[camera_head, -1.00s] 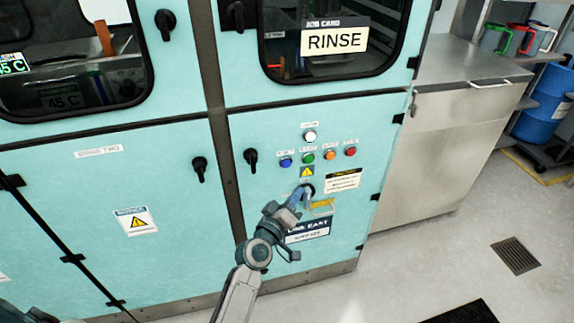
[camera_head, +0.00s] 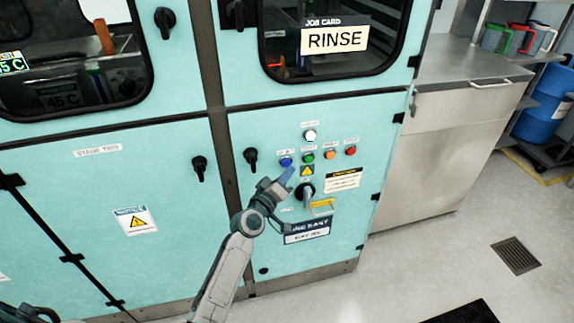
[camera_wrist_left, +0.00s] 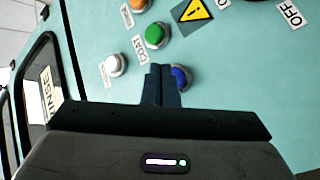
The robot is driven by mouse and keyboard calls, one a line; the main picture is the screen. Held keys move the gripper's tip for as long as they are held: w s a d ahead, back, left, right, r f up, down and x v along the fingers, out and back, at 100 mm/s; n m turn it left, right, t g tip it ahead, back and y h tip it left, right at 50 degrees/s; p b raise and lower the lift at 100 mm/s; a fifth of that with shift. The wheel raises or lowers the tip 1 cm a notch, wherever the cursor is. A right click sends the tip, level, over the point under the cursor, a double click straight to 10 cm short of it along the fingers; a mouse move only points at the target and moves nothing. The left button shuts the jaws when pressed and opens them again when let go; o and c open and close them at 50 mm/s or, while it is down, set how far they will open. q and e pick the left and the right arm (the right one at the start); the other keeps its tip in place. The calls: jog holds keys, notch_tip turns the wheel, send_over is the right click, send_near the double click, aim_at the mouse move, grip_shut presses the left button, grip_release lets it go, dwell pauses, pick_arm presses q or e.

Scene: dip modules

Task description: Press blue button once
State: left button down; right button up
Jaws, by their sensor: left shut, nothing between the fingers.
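The blue button (camera_head: 286,162) is at the left end of a row on the teal cabinet's control panel. It also shows in the left wrist view (camera_wrist_left: 181,77), partly covered by my gripper's fingers. My left gripper (camera_head: 287,174) is shut and empty, with its tips just below the blue button in the head view. In the left wrist view the closed fingers (camera_wrist_left: 161,72) lie beside and partly over the button. I cannot tell whether they touch it. My right gripper is not in view.
Near the blue button are a green button (camera_head: 308,157), an orange button (camera_head: 330,155), a red button (camera_head: 351,151) and a white button (camera_head: 310,135). A black rotary switch (camera_head: 305,191) is below. A black door handle (camera_head: 250,158) is to the left.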

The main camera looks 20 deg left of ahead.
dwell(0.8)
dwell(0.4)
pick_arm(q)
jog(key=shift+w+a, duration=0.1)
dwell(0.6)
jog(key=shift+w+a, duration=0.15)
jog(key=shift+w, duration=0.1)
dwell(0.3)
jog(key=shift+w+a+b, duration=0.2)
jog(key=shift+w+b, duration=0.1)
jog(key=shift+b, duration=0.1)
dwell(0.3)
jog(key=shift+s+d, duration=0.1)
dwell(0.3)
jog(key=shift+s+d, duration=0.35)
jog(key=shift+s, duration=0.25)
jog(key=shift+s+d+p, duration=0.2)
jog(key=shift+s+d, duration=0.5)
jog(key=shift+s, duration=0.35)
jog(key=shift+s+d+p, duration=0.2)
jog(key=shift+s+d, duration=0.5)
jog(key=shift+s, duration=0.3)
